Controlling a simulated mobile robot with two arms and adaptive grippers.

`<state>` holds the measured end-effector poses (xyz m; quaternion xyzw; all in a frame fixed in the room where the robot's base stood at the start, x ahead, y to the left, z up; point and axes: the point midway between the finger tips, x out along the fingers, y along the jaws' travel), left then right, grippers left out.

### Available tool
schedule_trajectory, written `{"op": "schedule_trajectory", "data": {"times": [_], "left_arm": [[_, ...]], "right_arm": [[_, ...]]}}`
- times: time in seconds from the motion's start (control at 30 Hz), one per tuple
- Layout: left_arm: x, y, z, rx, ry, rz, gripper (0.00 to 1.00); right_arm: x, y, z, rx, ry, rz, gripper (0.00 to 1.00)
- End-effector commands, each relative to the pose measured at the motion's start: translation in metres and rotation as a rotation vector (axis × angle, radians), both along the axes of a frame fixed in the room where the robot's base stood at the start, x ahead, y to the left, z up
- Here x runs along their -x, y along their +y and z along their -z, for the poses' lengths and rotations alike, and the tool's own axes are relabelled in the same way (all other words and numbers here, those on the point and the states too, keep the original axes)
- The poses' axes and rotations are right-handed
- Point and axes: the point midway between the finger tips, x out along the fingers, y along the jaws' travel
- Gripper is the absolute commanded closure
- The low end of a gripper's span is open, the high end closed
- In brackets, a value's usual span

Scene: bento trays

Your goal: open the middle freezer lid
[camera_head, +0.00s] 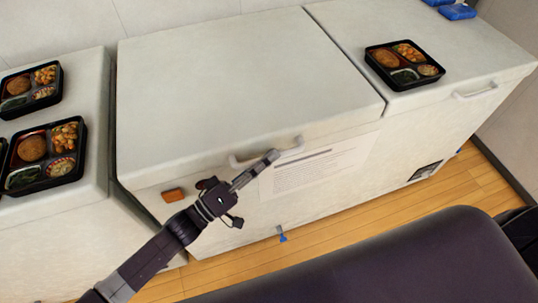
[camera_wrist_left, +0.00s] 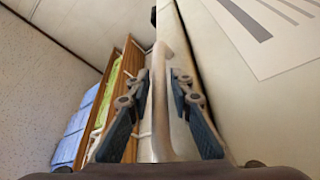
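The middle freezer (camera_head: 240,80) is white, and its lid lies flat and closed. My left gripper (camera_head: 273,156) is at this handle, reaching in from the lower left. In the left wrist view, the handle (camera_wrist_left: 170,85) runs lengthwise between the two dark fingers (camera_wrist_left: 162,78). The fingers stand apart with gaps beside the bar; I cannot tell whether either touches it. My right gripper is not in view.
The middle lid is bare. Bento trays (camera_head: 54,187) stand on the left freezer; another tray (camera_head: 368,58) and blue packs (camera_head: 458,12) are on the right freezer. A printed sheet (camera_head: 320,168) is on the middle freezer's front. Wooden floor (camera_head: 335,228) shows in front.

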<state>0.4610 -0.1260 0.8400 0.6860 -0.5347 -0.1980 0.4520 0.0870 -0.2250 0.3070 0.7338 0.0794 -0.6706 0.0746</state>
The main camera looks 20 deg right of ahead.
Motion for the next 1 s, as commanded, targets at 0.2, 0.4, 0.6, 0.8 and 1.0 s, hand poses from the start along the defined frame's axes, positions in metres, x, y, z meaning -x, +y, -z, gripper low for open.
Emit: {"op": "schedule_trajectory", "data": {"times": [0.2, 0.4, 0.6, 0.8, 1.0], "left_arm": [[-0.002, -0.006, -0.001, -0.001, 0.000, 0.001, 0.80], [-0.002, -0.005, -0.001, -0.001, 0.000, 0.001, 0.88], [-0.002, -0.005, -0.001, -0.001, 0.000, 0.000, 1.00], [-0.002, -0.005, -0.001, -0.001, 0.000, -0.001, 1.00], [-0.002, -0.005, -0.007, 0.000, 0.004, 0.000, 1.00]], "right_arm": [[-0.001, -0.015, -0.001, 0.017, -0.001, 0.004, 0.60], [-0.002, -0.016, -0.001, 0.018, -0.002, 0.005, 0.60], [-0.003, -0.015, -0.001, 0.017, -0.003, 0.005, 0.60], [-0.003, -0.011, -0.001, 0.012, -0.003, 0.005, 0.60], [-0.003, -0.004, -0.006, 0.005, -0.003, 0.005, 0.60]]}}
